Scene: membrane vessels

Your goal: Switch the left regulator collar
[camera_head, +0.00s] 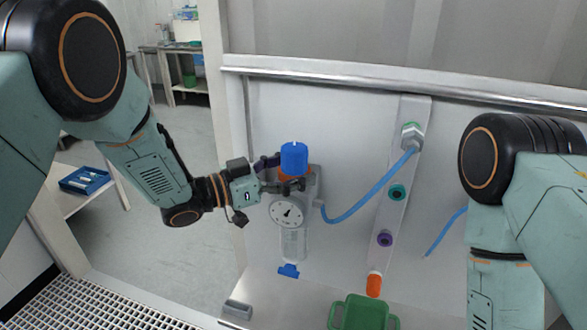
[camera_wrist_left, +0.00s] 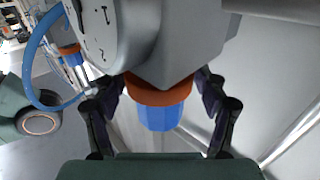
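The left regulator has a blue knob (camera_head: 294,157) on top, an orange collar (camera_head: 288,172) under it and a round white gauge (camera_head: 287,211) on its grey body. My left gripper (camera_head: 291,173) reaches in from the left at collar height, one finger on each side. In the left wrist view, the orange collar (camera_wrist_left: 159,92) and blue knob (camera_wrist_left: 160,115) lie between the spread dark fingers of my left gripper (camera_wrist_left: 161,88). Narrow gaps seem to show beside the collar; contact is hard to judge. My right gripper is out of view below the head view.
A blue hose (camera_head: 352,212) runs from the regulator to a fitting (camera_head: 411,137) on a sloping panel with teal (camera_head: 397,192) and purple (camera_head: 385,239) ports. A green container (camera_head: 363,314) stands at the front. A metal rail (camera_head: 400,76) crosses above.

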